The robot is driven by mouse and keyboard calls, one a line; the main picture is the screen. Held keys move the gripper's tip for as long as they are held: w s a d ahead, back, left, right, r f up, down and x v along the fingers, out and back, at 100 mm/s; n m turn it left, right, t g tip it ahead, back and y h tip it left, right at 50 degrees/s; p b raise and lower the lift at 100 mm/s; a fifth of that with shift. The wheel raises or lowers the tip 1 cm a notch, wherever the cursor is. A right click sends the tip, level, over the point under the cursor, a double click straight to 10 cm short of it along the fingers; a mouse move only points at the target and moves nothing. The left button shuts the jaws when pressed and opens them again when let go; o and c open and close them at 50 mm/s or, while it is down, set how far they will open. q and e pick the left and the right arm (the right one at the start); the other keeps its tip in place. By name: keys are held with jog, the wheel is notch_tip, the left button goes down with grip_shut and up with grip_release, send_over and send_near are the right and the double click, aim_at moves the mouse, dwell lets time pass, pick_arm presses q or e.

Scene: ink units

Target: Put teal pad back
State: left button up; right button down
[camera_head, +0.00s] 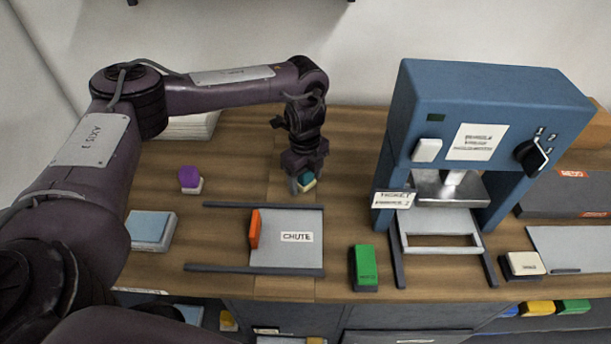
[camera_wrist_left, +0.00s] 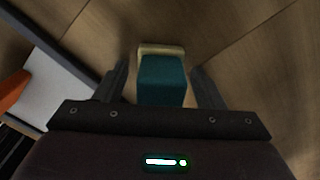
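The teal pad (camera_head: 308,177), a teal block with a cream base, is on the wooden table behind the chute plate. In the left wrist view the teal pad (camera_wrist_left: 162,78) lies between my fingers. My left gripper (camera_head: 304,184) points down over the pad. In the left wrist view my left gripper (camera_wrist_left: 160,85) is open, with a finger on each side of the pad and gaps showing. The fingers partly hide the pad in the head view. My right gripper is not in view.
A grey chute plate (camera_head: 284,257) with an orange handle (camera_head: 254,229) lies in front, between dark rails. A purple-topped pad (camera_head: 189,178) and a light blue pad (camera_head: 150,228) are left. A green block (camera_head: 364,268) and the blue press (camera_head: 402,113) stand right.

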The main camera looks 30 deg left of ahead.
pick_arm(q)
jog(key=shift+r, duration=0.1)
jog(key=shift+r, duration=0.25)
notch_tip(320, 180, up, 12)
jog(key=shift+f+p, duration=0.2)
jog(key=shift+p, duration=0.7)
